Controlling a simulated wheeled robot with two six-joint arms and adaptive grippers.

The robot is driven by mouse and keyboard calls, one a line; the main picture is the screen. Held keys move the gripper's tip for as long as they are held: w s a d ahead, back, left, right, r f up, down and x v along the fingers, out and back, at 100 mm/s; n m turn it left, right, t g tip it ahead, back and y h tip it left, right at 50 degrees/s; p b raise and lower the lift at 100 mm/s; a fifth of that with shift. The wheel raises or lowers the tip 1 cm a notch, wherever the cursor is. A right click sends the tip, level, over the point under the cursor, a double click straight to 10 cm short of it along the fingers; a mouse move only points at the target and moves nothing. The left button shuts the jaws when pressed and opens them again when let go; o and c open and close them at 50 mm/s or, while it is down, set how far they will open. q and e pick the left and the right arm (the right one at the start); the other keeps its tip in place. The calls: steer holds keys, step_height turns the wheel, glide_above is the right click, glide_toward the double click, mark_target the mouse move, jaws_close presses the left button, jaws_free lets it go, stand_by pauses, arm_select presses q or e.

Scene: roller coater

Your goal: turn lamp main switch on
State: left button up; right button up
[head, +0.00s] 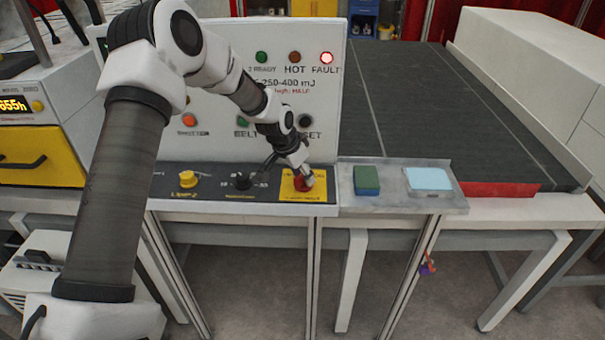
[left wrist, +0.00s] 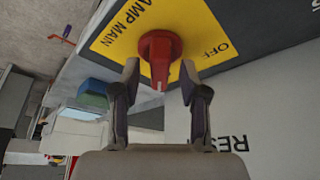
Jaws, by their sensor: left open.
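The lamp main switch is a red rotary knob (head: 303,184) on a yellow plate (head: 291,193) at the right end of the dark control strip. In the left wrist view the red knob (left wrist: 160,50) shows between and just beyond my fingertips. Its handle has a pale mark at the end pointing toward my gripper. The yellow plate reads "AMP MAIN" and "OFF". My left gripper (left wrist: 160,82) is open, with one finger on each side of the knob's handle; I see no clear contact. In the head view my left gripper (head: 292,166) partly covers the knob. My right gripper is not in view.
A yellow knob (head: 187,179) and a black knob (head: 242,181) sit left on the strip. The upright panel has a lit red FAULT lamp (head: 326,58).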

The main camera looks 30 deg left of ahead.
arm_select(q)
steer(key=v, duration=1.2)
steer(key=shift+w+f, duration=0.1)
